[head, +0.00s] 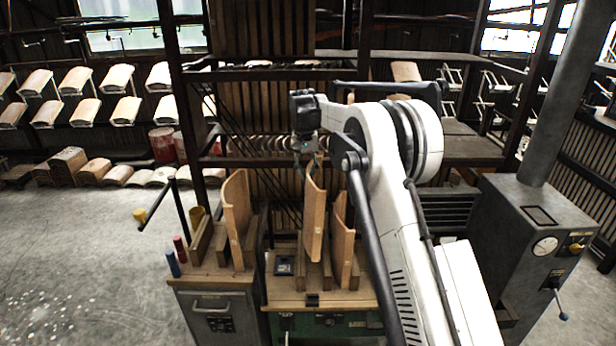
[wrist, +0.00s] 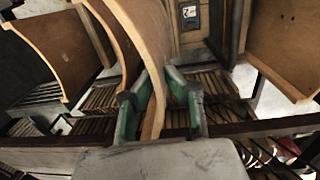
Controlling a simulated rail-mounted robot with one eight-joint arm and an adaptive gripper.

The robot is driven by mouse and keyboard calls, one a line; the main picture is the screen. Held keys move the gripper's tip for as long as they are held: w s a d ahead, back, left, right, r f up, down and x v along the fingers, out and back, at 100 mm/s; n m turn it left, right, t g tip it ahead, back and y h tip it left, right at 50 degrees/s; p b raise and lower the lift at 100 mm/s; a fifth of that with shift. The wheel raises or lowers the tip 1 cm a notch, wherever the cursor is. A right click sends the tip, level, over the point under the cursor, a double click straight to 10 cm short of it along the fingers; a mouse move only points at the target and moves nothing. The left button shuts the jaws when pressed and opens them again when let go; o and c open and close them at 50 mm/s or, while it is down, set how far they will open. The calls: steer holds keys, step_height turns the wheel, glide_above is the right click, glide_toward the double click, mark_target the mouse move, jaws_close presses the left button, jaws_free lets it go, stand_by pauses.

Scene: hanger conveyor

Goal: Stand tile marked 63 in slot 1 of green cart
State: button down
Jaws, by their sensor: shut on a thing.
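My gripper (head: 308,160) is shut on the upper edge of a curved tan tile (head: 314,220). In the wrist view its green fingers (wrist: 160,100) pinch this tile (wrist: 152,110) from both sides. The tile hangs upright over the green cart (head: 335,322), its lower end close to the wooden rails on top; I cannot tell whether it touches them. Another curved tile (head: 343,240) stands just right of it on the same cart, and shows at left in the wrist view (wrist: 60,45). No number 63 is readable on any tile.
A grey cart (head: 212,310) at left holds a standing curved tile (head: 237,210), with blue and red cylinders at its edge. A small dark panel (head: 284,265) lies on the green cart's left part. A grey machine with a gauge (head: 540,245) stands at right.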

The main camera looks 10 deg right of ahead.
mark_target(307, 207)
steer(key=shift+w+f+b, duration=0.1)
steer(key=shift+f+b, duration=1.15)
steer(key=shift+f, duration=2.2)
steer(key=shift+s+d+f+b, duration=0.1)
steer(key=shift+s+f+b, duration=0.2)
steer(key=shift+f, duration=0.4)
steer(key=shift+w+f+b, duration=0.15)
steer(key=shift+f+b, duration=0.65)
steer(key=shift+f, duration=1.95)
steer(key=shift+f+b, duration=0.65)
steer(key=shift+f, duration=0.1)
steer(key=c, duration=1.7)
jaws_free()
